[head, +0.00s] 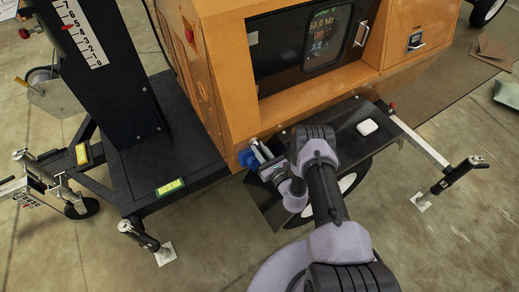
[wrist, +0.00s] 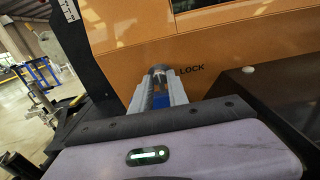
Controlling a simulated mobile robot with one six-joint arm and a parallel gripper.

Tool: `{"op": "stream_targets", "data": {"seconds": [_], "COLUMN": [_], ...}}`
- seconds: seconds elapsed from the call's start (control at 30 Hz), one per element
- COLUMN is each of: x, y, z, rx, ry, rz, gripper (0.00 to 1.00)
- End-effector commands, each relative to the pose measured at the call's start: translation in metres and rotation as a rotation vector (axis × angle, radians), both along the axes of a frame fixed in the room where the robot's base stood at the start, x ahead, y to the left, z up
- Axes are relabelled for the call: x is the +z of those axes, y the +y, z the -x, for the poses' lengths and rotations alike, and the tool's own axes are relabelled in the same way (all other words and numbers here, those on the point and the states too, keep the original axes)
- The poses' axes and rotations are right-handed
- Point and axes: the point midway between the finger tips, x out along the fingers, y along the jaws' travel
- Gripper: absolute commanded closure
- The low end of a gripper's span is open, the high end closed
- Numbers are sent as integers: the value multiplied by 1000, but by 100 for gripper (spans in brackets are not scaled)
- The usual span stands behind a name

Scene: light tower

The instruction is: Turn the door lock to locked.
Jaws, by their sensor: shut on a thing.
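The door lock is at the lower front corner of the orange cabinet (head: 222,110). Its blue part (head: 244,159) shows beside my fingers in the head view. In the wrist view a dark rounded end of the lock (wrist: 158,69) shows at my fingertips, left of the printed word LOCK (wrist: 191,69). My gripper (head: 259,152) reaches the lock and is shut on it. The light grey fingers in the wrist view (wrist: 159,88) stand on both sides of it. The fingers hide most of the lock, so I cannot tell its turned position.
A black mast (head: 95,60) with a number scale stands on the left. A black deck (head: 345,130) holds a small white object (head: 367,127) right of my arm. Outrigger jacks (head: 459,175) stand around the trailer. A dark window panel (head: 310,45) is above the lock.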

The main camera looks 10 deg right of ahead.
Motion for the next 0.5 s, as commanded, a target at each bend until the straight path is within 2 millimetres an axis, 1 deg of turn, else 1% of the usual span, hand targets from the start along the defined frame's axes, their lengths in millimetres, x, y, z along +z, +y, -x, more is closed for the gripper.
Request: {"op": "stream_targets", "data": {"seconds": [0.27,0.5], "x": [-3,-5], "y": [-1,-3], "z": [0,-1], "rx": [18,56], "ry": [26,80], "rz": [-77,-247], "gripper": [100,100]}}
